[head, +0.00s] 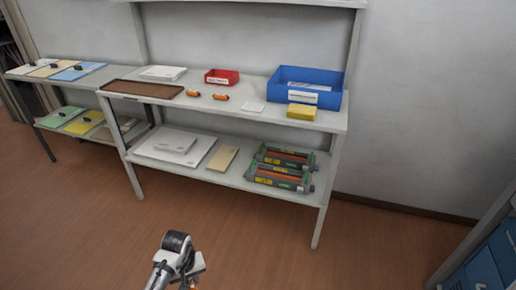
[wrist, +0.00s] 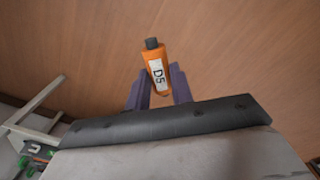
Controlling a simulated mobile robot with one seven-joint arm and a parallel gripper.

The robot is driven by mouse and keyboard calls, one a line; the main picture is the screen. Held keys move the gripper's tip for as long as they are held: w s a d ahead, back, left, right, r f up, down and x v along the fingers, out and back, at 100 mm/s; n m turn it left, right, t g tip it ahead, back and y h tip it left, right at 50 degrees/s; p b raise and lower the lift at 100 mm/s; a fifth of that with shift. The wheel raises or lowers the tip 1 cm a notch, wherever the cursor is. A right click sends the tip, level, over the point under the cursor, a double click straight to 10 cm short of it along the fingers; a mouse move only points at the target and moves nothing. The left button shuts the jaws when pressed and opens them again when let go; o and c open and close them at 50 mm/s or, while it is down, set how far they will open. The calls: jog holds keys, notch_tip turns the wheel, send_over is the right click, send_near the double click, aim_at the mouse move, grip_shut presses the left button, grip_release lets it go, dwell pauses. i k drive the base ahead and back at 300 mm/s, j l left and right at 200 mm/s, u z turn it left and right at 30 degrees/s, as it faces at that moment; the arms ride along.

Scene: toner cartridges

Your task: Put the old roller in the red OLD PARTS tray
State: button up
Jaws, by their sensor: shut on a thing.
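My gripper (wrist: 158,88) is shut on a small orange roller-like part (wrist: 156,68) with a dark end cap and a white label that seems to read D5. It is held between the purple fingers over the wood floor. I cannot tell from its looks alone that it is the old roller. In the head view my wrist is at the bottom edge, well in front of the shelf unit; the held part is not clear there. The small red tray (head: 222,82) with a white label stands on the upper shelf, towards the back. Its inside looks empty, but is small.
Two similar orange parts (head: 193,93) (head: 221,97) lie before the red tray. A brown tray (head: 112,87) is left of them; a blue bin (head: 335,99) and yellow block (head: 301,112) are right. Green-ended cartridges (head: 279,180) sit on the lower shelf. The floor ahead is clear.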

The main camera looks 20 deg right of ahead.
aim_at(223, 82)
jog(key=i+j+z, duration=0.2)
jog(key=z, duration=0.15)
jog(key=i+j+z, duration=0.5)
jog(key=j, duration=0.2)
jog(key=i+j+z, duration=0.15)
jog(key=j, duration=0.25)
jog(key=i+j, duration=0.2)
jog(key=j, duration=0.2)
jog(key=i+j, duration=0.25)
jog(key=j, duration=0.15)
